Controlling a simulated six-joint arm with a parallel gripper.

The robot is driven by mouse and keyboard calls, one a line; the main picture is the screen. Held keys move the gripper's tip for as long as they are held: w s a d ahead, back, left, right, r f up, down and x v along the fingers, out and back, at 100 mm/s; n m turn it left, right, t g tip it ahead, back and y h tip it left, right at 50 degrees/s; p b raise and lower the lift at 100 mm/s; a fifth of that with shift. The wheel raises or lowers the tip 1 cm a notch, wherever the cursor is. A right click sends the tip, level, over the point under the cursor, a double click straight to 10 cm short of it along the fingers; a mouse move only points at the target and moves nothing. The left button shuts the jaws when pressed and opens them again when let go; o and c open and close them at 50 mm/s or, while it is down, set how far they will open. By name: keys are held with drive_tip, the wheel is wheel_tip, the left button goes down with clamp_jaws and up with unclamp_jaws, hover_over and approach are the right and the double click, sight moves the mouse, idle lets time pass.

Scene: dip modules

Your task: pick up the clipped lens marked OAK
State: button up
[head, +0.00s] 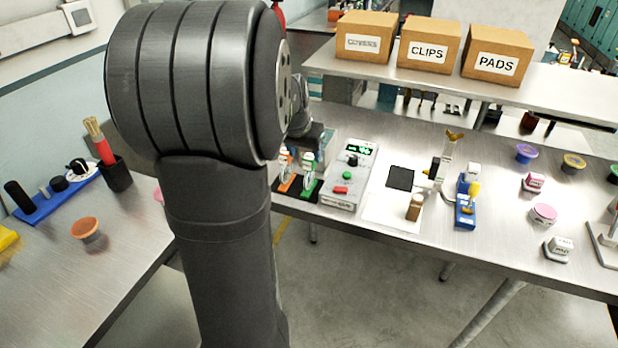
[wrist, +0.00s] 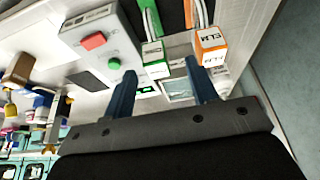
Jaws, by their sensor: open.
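Two small clipped modules with pale cables stand on a black base (head: 296,195) at the left end of the bench. One is orange (head: 287,183) and one is green (head: 309,186). In the wrist view, the orange one (wrist: 210,42) has labels reading ELM. The green one (wrist: 153,52) has a white label too small to read. I cannot make out the word OAK in either view. My gripper (wrist: 162,84) is open, with its two blue fingers apart and nothing clearly held between them. The modules appear just beyond the fingertips. In the head view my arm hides most of the gripper.
A control box (head: 348,175) with a lit display, green and red buttons stands right of the modules. Further right are a white mat (head: 390,217), a brown bottle (head: 414,208) and a blue device (head: 465,212). Boxes marked CLIPS (head: 428,52) and PADS (head: 497,62) sit on the shelf behind.

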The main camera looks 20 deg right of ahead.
sight(309, 157)
drive_tip(key=x, duration=0.5)
drive_tip(key=shift+s+d, duration=0.1)
drive_tip(key=shift+d, duration=0.2)
clamp_jaws()
